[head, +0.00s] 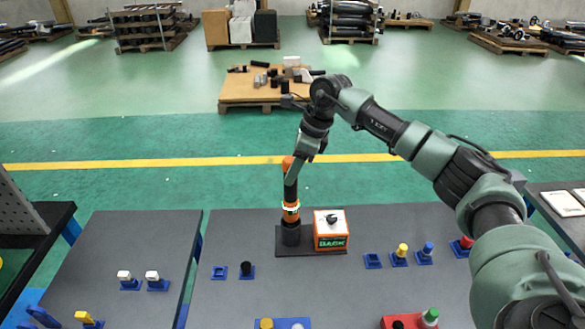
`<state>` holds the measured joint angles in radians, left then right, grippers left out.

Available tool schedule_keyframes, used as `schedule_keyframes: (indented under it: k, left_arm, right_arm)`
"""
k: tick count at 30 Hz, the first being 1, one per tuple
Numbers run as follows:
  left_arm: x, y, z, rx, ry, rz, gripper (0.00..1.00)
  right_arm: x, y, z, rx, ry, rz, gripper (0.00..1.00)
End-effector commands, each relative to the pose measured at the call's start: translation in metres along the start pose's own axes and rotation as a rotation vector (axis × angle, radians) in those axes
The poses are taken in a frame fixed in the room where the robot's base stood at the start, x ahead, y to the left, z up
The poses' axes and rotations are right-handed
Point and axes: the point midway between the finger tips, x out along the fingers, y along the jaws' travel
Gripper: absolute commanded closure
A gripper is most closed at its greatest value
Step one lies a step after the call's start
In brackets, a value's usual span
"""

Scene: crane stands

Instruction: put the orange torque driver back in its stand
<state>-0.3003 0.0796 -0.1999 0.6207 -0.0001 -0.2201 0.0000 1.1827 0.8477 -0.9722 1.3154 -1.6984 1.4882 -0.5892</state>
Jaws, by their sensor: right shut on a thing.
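The orange torque driver (290,214) is upright, orange with black parts and a pale ring. My right gripper (291,176) is shut on its upper part and hides some of it. The stand (312,252) is a dark base plate with a black round holder (291,233) and an orange and white box (331,231) with a black knob on top. The driver's lower end lines up with the holder; I cannot tell whether it is fully seated. My left gripper is not in view.
The grey table holds small blue sockets, one with a black peg (246,268), others with a yellow peg (402,250) and a blue peg (427,249). A red block (410,322) is at the front.

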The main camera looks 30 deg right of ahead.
Motion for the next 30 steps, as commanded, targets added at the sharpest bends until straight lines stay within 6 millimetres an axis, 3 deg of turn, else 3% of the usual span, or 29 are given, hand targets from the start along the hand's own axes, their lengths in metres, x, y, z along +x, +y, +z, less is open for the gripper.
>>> schedule_keyframes:
  k: [30]
  left_arm:
    - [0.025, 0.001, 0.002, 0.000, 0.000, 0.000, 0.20]
  right_arm:
    - [0.032, -0.001, -0.011, -0.001, -0.006, -0.003, 1.00]
